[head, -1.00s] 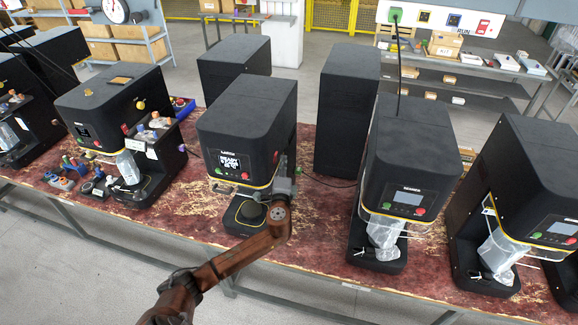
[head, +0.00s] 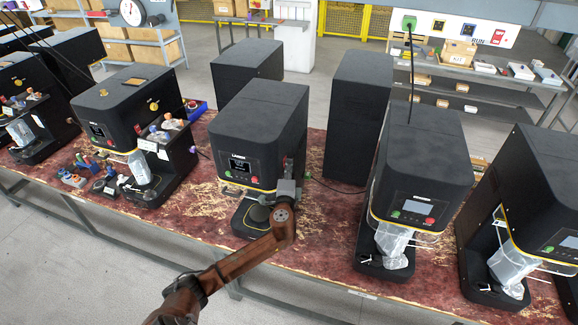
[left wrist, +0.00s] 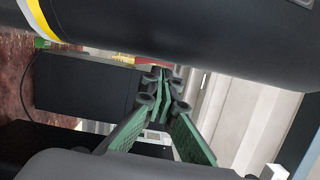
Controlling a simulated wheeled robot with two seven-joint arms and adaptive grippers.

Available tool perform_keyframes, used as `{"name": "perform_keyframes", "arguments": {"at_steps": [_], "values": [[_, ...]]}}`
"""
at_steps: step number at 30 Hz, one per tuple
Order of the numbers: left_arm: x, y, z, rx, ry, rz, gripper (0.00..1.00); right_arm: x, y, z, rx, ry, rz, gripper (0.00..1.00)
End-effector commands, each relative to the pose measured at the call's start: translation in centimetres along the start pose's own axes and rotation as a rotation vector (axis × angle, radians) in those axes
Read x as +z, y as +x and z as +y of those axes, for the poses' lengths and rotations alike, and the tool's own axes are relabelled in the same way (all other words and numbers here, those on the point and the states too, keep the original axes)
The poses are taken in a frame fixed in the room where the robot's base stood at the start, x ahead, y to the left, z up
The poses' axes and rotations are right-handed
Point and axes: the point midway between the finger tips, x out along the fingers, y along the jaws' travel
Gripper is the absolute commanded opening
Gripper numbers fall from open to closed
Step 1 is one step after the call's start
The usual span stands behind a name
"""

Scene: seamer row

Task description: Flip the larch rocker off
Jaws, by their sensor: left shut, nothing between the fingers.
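The larch machine (head: 258,125) is the black one at centre, with a yellow trim line and a small label I read as larch. Its screen (head: 238,167) is dark with a small pale mark. A small red part (head: 285,160) shows on its right side; I cannot tell whether it is the rocker or its position. My left gripper (head: 298,166) is beside the machine's right side, its fingers mostly hidden in the head view. In the left wrist view its green-padded fingers (left wrist: 161,80) are shut and empty, close under a dark body. My right gripper is not in view.
Similar black machines stand left (head: 122,108) and right (head: 422,165) on the worn red bench (head: 325,225). A tall black box (head: 355,115) stands behind to the right. Bare bench lies between the larch machine and its right neighbour. A cable hangs behind.

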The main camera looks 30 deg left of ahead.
Motion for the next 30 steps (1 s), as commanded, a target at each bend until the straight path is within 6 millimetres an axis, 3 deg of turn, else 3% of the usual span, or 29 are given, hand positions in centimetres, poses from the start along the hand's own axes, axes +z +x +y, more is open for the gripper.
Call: {"name": "perform_keyframes", "arguments": {"at_steps": [7,12,18,24,30], "values": [[-3.8,-1.3,-0.9,0.001,-0.005,0.002,0.00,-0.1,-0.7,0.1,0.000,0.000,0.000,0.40],[-3.5,-5.6,-0.5,0.001,-0.003,0.004,0.00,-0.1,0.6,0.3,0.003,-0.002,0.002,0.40],[-3.6,-9.3,-0.8,0.001,-0.003,0.004,0.00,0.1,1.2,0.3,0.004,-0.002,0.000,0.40],[-3.5,-11.0,-1.0,0.000,-0.001,0.003,0.00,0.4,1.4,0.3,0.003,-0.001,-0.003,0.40],[-3.4,-11.2,-1.1,0.000,0.000,0.002,0.00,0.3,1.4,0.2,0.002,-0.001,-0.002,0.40]]}}
